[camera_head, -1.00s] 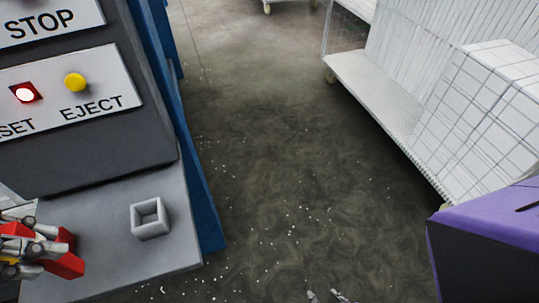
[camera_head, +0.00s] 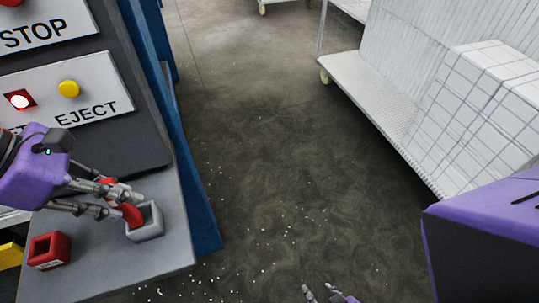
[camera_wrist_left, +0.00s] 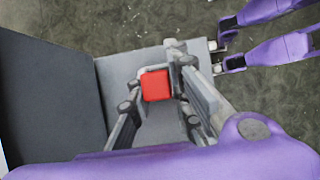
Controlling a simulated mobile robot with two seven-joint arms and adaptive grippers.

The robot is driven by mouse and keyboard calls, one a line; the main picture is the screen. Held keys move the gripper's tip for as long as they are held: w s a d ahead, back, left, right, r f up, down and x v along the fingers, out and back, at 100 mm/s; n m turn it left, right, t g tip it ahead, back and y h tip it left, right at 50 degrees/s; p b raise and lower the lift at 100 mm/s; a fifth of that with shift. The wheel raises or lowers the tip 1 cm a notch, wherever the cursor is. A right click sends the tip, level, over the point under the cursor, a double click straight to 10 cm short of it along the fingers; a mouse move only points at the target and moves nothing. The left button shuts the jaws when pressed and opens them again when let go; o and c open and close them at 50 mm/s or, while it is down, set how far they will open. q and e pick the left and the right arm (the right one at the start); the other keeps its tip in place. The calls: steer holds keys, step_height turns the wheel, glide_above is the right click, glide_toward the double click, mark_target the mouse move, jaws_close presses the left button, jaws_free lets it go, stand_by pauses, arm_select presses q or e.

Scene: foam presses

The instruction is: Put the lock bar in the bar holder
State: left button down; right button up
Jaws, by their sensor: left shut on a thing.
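The red lock bar (camera_head: 131,215) is between the fingers of my left gripper (camera_head: 128,205), which is shut on it. In the head view its lower end overlaps the left side of the small grey square bar holder (camera_head: 146,232). In the left wrist view the red bar (camera_wrist_left: 156,85) shows as a red square, with the grey holder's rim (camera_wrist_left: 144,76) behind it. I cannot tell whether its end is inside the holder or just above it. My right gripper (camera_head: 326,294) is at the bottom edge of the head view, its fingertips apart and empty.
A red square socket (camera_head: 49,251) stands on the grey ledge (camera_head: 150,268) left of the holder. The panel with a yellow EJECT button (camera_head: 69,89) rises behind. A white cart (camera_head: 385,95) with a gridded block stands at right, across open floor.

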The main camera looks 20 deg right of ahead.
mark_target(131, 215)
arm_select(q)
steer(key=shift+w+d+f, duration=0.15)
steer(key=shift+w, duration=0.05)
steer(key=f, duration=0.3)
steer(key=shift+w+d+p, duration=0.2)
steer(key=shift+w+p, duration=0.1)
steer(key=shift+p, duration=0.05)
steer(key=shift+f, duration=0.45)
steer(key=shift+f, duration=0.2)
steer(key=c, duration=2.1)
jaws_free()
steer(key=shift+a+f, duration=0.1)
steer(key=o, duration=0.5)
